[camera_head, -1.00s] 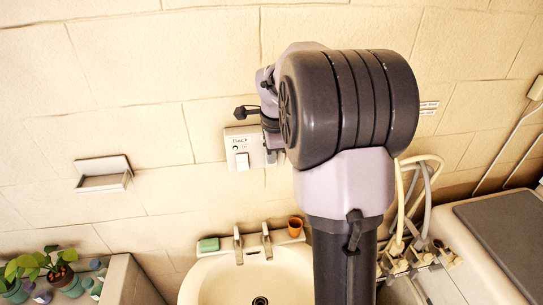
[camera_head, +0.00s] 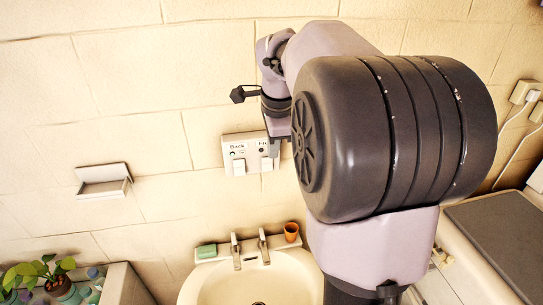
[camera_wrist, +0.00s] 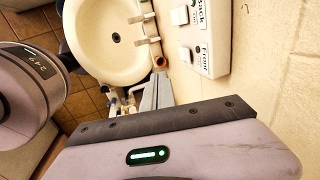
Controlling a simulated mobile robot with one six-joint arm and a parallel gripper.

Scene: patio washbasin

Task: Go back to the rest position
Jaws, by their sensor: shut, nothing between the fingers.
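My gripper (camera_head: 273,148) points down in front of the right part of a white switch panel (camera_head: 238,151) on the tiled wall in the head view. I cannot tell the exact gap to the panel. In the wrist view the grey fingers of my gripper (camera_wrist: 157,92) are together and empty, beside the panel (camera_wrist: 212,38). The panel carries the labels "Back" and "Front" and white rocker switches. My arm hides part of the panel's right side in the head view.
A cream washbasin (camera_head: 225,285) with two taps stands below. A green soap (camera_head: 206,251) and an orange cup (camera_head: 291,232) are on its rim. An empty wall shelf (camera_head: 103,187) is at the left. Potted plants (camera_head: 40,272) stand at the lower left.

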